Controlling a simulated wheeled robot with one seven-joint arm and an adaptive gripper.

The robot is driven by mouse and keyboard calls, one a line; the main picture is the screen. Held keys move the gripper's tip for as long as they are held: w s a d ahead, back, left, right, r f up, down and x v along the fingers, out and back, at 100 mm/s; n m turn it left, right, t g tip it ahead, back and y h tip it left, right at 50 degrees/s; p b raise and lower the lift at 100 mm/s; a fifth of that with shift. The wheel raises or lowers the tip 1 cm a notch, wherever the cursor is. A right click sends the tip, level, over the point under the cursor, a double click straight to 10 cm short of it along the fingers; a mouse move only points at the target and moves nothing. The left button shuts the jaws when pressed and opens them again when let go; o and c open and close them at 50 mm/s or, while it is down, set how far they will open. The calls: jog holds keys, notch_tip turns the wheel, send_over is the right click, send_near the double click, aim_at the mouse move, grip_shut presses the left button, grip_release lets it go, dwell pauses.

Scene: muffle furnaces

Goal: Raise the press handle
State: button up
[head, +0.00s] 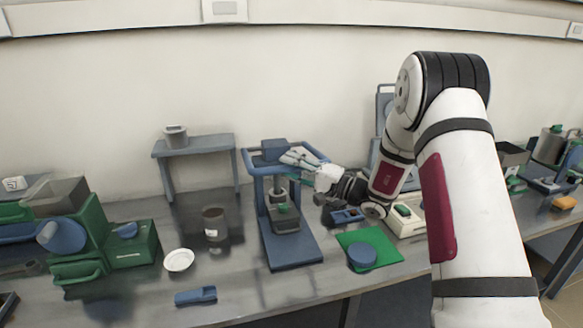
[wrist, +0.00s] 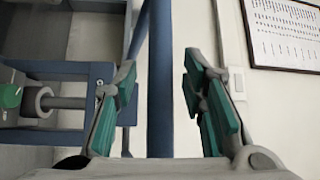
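The blue press (head: 292,250) stands on the bench in the middle of the head view, with its base plate toward the front edge. Its blue bar handle (head: 249,160) spreads around the top of the frame, roughly level. My gripper (head: 292,158) reaches in from the right at the handle's right side. In the wrist view my gripper (wrist: 160,75) is open, with its green-padded fingers apart. A blue bar (wrist: 160,110), seemingly the handle, runs between them, with gaps visible on both sides. Part of the press frame (wrist: 100,90) shows at left. My fingers partly hide the handle in the head view.
A green mat (head: 385,240) with a blue round piece lies right of the press. A brown jar (head: 214,224), a white dish (head: 179,260) and a blue block (head: 195,296) are to its left. A small blue-grey stand (head: 193,146) is behind. The wall is close behind.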

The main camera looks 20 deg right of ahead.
jog(key=shift+w+a, duration=0.1)
jog(key=shift+c, duration=0.6)
grip_shut()
jog(key=shift+r, duration=0.1)
